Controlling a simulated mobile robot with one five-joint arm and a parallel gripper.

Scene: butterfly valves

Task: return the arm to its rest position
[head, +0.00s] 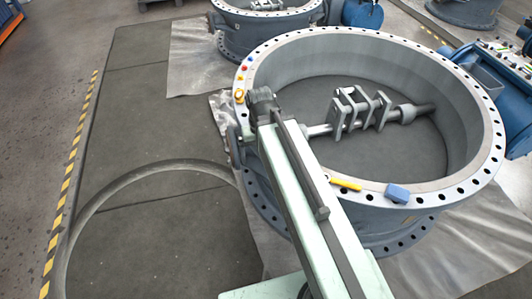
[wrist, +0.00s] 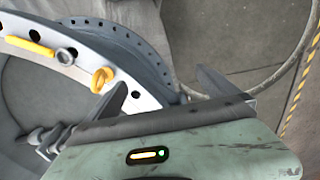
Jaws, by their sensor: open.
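My gripper (head: 262,100) is at the end of my outstretched arm, over the left part of the rim of the large valve ring (head: 480,155). In the wrist view my gripper (wrist: 160,88) has its two dark fingers wide apart, with nothing held between them. The pale green arm runs from the bottom of the head view up and left, across the near left side of the ring. The rim (wrist: 145,98) also shows under the fingers in the wrist view. Whether the gripper touches the rim cannot be told.
A yellow eyebolt (wrist: 102,78), a grey ring (wrist: 66,56) and a yellow-handled tool (wrist: 28,46) lie on the rim. A yellow tool (head: 345,185) and a blue block (head: 397,193) lie on its near side. The grey floor mat (head: 140,130) at left is clear.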

